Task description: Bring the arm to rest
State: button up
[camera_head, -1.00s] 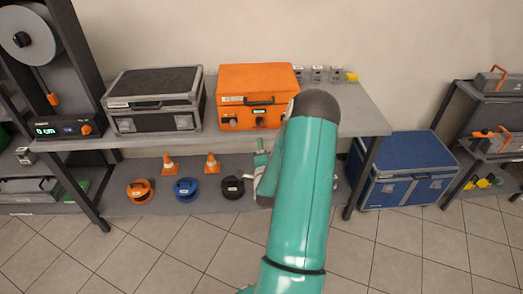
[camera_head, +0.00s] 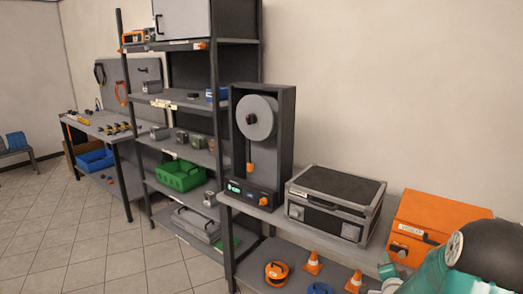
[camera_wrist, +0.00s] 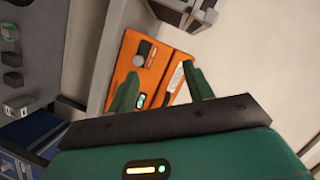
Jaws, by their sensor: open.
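My gripper (camera_wrist: 163,90) is open in the wrist view, its two green fingers spread with nothing between them. Beyond the fingers is the orange case (camera_wrist: 135,62), seen tilted, with a knob, a small lit display and a handle. I cannot tell the exact gap between the fingertips and the case. In the head view, my teal arm with its black joint fills the lower right corner and covers part of the orange case (camera_head: 425,222). Only a small teal part of the arm's end shows there, so the jaws are not clear in that view.
The grey-black case (camera_head: 335,190) sits on the bench left of the orange case. A reel machine (camera_head: 262,120) stands further left. Tall shelves (camera_head: 185,100) hold a green crate (camera_head: 180,175). Orange cones (camera_head: 312,262) stand on the lower shelf. The tiled floor at left is clear.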

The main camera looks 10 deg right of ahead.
jog(key=s+a+r+n+g+y, duration=0.1)
jog(key=a+r+n+y, duration=0.2)
jog(key=a, duration=0.4)
jog(key=a+r+n+g, duration=0.1)
jog(key=a+r+n, duration=0.3)
jog(key=a+r, duration=0.3)
jog(key=s+a+r+n+g+y, duration=0.1)
jog(key=a+r+n+y, duration=0.15)
jog(key=a, duration=0.55)
jog(key=s+a+r+n+g+y, duration=0.1)
jog(key=s+a+n, duration=0.3)
jog(key=s+a, duration=0.4)
jog(key=s+a+r+n+g+y, duration=0.2)
jog(key=s+a, duration=0.6)
jog(key=s, duration=0.4)
notch_tip(320, 180, up, 3)
jog(key=n+g, duration=0.1)
jog(key=n, duration=0.1)
jog(key=shift+s+f+n, duration=0.15)
jog(key=shift+f+n, duration=0.05)
jog(key=shift+n, duration=0.15)
